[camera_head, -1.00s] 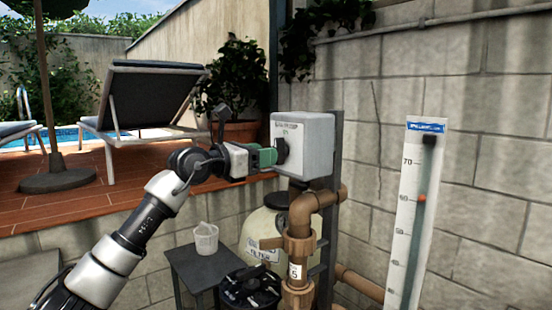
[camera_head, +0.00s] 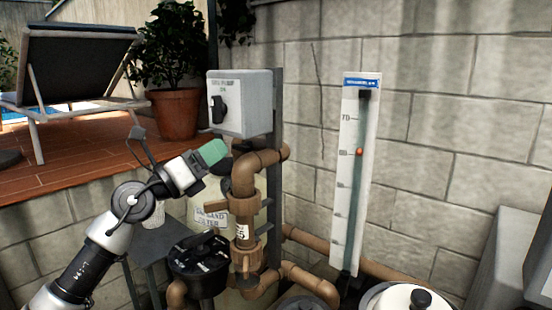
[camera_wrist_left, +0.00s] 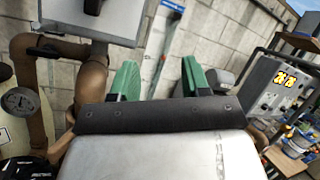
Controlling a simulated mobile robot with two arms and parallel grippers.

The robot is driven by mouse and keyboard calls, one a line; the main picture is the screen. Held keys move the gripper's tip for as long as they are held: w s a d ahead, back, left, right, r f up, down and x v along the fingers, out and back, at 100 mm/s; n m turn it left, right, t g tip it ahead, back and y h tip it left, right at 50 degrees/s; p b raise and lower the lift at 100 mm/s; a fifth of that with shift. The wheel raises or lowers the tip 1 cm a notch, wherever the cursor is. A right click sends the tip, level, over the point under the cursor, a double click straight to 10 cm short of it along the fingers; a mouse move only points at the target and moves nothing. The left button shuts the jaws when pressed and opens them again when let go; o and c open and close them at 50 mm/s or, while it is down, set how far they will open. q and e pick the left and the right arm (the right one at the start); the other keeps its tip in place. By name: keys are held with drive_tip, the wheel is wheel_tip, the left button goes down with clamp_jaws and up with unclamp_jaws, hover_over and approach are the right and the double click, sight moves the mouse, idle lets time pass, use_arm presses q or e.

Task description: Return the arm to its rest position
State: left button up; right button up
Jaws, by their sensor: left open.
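My left arm comes in from the lower left in the head view. Its gripper (camera_head: 214,152) has green fingers and sits just below the grey switch box (camera_head: 241,104), apart from its black knob (camera_head: 217,109). In the left wrist view the two green fingers (camera_wrist_left: 158,82) stand apart with nothing between them. The switch box also shows at the top left of the wrist view (camera_wrist_left: 120,20). My right gripper is in neither view.
Brown pipes (camera_head: 243,205) and a black-lidded unit (camera_head: 199,264) stand below the gripper. A flow gauge (camera_head: 355,175) is right of them by the block wall (camera_head: 440,120). A potted plant (camera_head: 179,112) and lounger (camera_head: 75,65) are on the deck. A grey control box (camera_wrist_left: 270,92) is at the wrist view's right.

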use_arm(q)
drive_tip(key=s+a+f+n+t+y, duration=0.1)
drive_tip(key=s+a+f+n+y, duration=0.25)
drive_tip(key=f+n+y, duration=0.55)
drive_tip(key=s+a+f+n+y, duration=0.2)
drive_tip(key=s+f+n+y, duration=0.25)
drive_tip(key=f+n, duration=0.75)
drive_tip(key=s+a+f+n+t+y, duration=0.15)
drive_tip(key=s+f+n+y, duration=0.25)
drive_tip(key=f+n+y, duration=0.55)
drive_tip(key=s+f+n+g+h, duration=0.25)
drive_tip(key=s+f+g, duration=0.25)
drive_tip(key=s, duration=0.4)
drive_tip(key=s+d+f+n+g+h, duration=0.1)
drive_tip(key=s+f+n+g+h, duration=0.25)
drive_tip(key=s, duration=0.55)
drive_tip(key=s+f+n+g+h, duration=0.1)
drive_tip(key=s+f+n+g, duration=0.1)
drive_tip(key=s+f+g, duration=0.45)
wheel_tip(320, 180, down, 26)
drive_tip(key=s, duration=0.3)
drive_tip(key=s+a+f+g, duration=0.1)
drive_tip(key=s+a+f, duration=0.1)
drive_tip(key=s+f, duration=1.4)
drive_tip(key=shift+a+f+y, duration=0.2)
drive_tip(key=shift+a+y, duration=0.1)
